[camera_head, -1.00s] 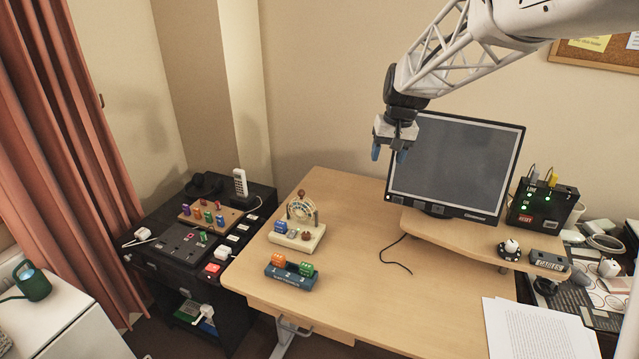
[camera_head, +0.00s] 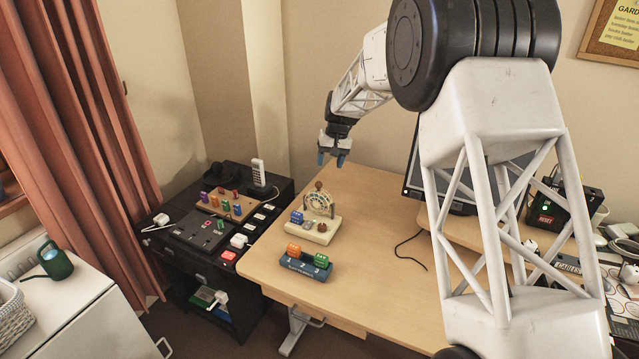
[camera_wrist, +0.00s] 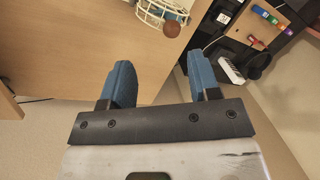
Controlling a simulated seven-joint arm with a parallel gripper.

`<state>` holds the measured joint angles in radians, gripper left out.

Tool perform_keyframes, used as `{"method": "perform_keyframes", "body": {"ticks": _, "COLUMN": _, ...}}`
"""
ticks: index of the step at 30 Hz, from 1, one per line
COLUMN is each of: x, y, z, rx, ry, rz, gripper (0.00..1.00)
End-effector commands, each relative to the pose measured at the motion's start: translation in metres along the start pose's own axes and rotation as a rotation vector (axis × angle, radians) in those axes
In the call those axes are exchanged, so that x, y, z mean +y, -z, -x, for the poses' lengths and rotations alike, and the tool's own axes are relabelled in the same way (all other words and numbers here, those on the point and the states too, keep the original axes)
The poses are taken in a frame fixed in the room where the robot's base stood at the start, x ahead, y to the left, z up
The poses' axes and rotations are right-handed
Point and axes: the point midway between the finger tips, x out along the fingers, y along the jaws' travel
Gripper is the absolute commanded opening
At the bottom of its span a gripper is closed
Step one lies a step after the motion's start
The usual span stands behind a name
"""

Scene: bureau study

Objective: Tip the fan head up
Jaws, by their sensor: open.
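The fan is a small device with a round, cage-like head (camera_head: 319,205) on a cream base (camera_head: 322,230) near the left side of the desk. A brown knob (camera_head: 318,185) sits at the top of the head. My gripper (camera_head: 331,158) hangs in the air above and just behind the fan, apart from it. In the wrist view my gripper's blue fingers (camera_wrist: 160,85) are spread with nothing between them. There the brown knob (camera_wrist: 172,29) and part of the fan head (camera_wrist: 155,12) show beyond the fingertips, at the top edge. The fan's base is mostly cut off in that view.
A blue numbered holder (camera_head: 306,266) with orange and green blocks stands in front of the fan. A black cabinet (camera_head: 200,262) with a switch panel, knob board and phone stands left. A monitor (camera_head: 412,177) is partly hidden by my arm. The desk right of the fan is bare except a cable.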

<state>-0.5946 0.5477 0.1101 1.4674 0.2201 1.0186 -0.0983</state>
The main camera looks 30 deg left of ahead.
Motion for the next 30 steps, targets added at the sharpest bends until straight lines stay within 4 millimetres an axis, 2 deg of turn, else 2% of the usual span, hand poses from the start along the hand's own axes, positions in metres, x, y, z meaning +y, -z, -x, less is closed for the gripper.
{"method": "perform_keyframes", "body": {"ticks": 3, "x": -0.01, "y": 0.01, "z": -0.013, "rx": -0.006, "ry": 0.004, "rz": 0.011, "gripper": 0.56}}
{"method": "perform_keyframes", "body": {"ticks": 7, "x": -0.015, "y": 0.014, "z": -0.019, "rx": -0.008, "ry": 0.006, "rz": 0.015, "gripper": 0.56}}
{"method": "perform_keyframes", "body": {"ticks": 20, "x": -0.015, "y": 0.014, "z": -0.021, "rx": -0.009, "ry": 0.006, "rz": 0.015, "gripper": 0.56}}
{"method": "perform_keyframes", "body": {"ticks": 26, "x": -0.015, "y": 0.014, "z": -0.031, "rx": -0.009, "ry": 0.006, "rz": 0.015, "gripper": 0.56}}
{"method": "perform_keyframes", "body": {"ticks": 30, "x": -0.015, "y": 0.013, "z": -0.046, "rx": -0.01, "ry": 0.006, "rz": 0.015, "gripper": 0.56}}
